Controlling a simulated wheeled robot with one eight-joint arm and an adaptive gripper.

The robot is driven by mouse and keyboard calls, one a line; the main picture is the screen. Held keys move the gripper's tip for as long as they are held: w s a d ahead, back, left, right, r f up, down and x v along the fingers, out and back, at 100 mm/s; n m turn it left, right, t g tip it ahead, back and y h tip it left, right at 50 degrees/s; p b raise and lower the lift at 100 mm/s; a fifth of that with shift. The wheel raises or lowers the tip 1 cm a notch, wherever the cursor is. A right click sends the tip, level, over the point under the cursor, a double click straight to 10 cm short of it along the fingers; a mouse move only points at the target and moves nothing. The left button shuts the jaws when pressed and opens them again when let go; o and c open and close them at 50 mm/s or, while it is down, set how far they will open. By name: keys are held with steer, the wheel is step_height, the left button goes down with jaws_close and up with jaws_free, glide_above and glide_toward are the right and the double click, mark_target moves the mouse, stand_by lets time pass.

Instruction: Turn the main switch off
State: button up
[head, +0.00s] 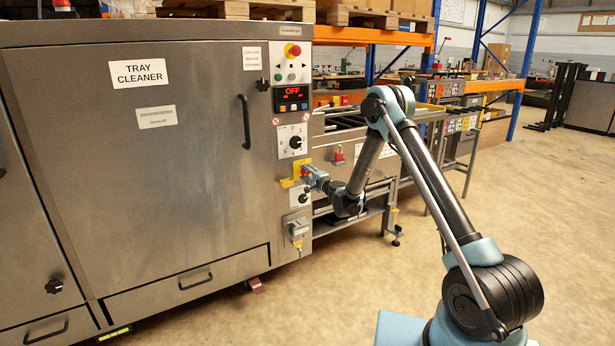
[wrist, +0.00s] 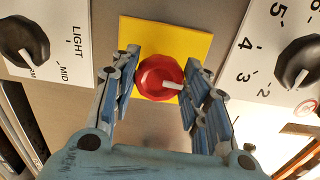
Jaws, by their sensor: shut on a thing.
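The main switch is a round red knob (wrist: 158,76) on a yellow plate (wrist: 205,42), in the middle of the wrist view. A white mark on the knob points to the right in that view. My gripper (wrist: 160,82) is shut on the red knob, with one blue finger at each side of it. In the head view my gripper (head: 307,173) is at the yellow plate (head: 296,168) on the tray cleaner's (head: 190,200) right-hand control column. The knob is mostly hidden by the gripper there.
A numbered black dial (wrist: 299,62) and a LIGHT/MID dial (wrist: 22,42) flank the plate in the wrist view. Above are a display reading OFF (head: 292,92) and a red button (head: 292,50). A grey box (head: 298,229) sits below. Open floor lies in front.

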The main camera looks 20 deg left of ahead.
steer(key=shift+s+a+f+n, duration=0.1)
steer(key=shift+s+n, duration=0.1)
steer(key=shift+n, duration=0.2)
steer(key=o, duration=1)
steer(key=shift+w, duration=0.1)
steer(key=v, duration=1.2)
steer(key=shift+w, duration=0.1)
